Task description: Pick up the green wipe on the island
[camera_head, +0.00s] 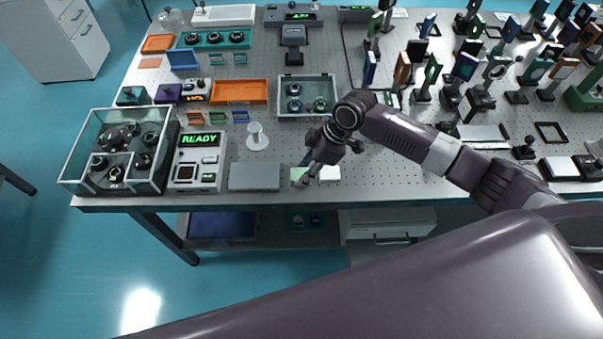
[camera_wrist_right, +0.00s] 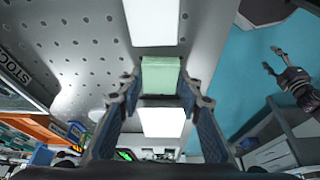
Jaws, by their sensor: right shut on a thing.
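The green wipe (camera_wrist_right: 160,76) is a pale green square between the fingertips of my right gripper (camera_wrist_right: 158,92) in the right wrist view. Both fingers touch its sides, and the gripper is shut on it. In the head view my right gripper (camera_head: 307,174) is low at the table's front edge, and a bit of the green wipe (camera_head: 297,174) shows beside it. I cannot tell whether the wipe is clear of the surface. My left gripper (camera_wrist_right: 280,72) shows at the right of the wrist view, over the floor, with its fingers apart and empty.
A white pad (camera_head: 330,173) lies just right of the wipe, and a grey flat box (camera_head: 254,177) lies to its left. A glass-walled bin (camera_head: 306,77) and an orange tray (camera_head: 239,92) stand behind. Many optic mounts crowd the right side of the perforated table (camera_head: 390,165).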

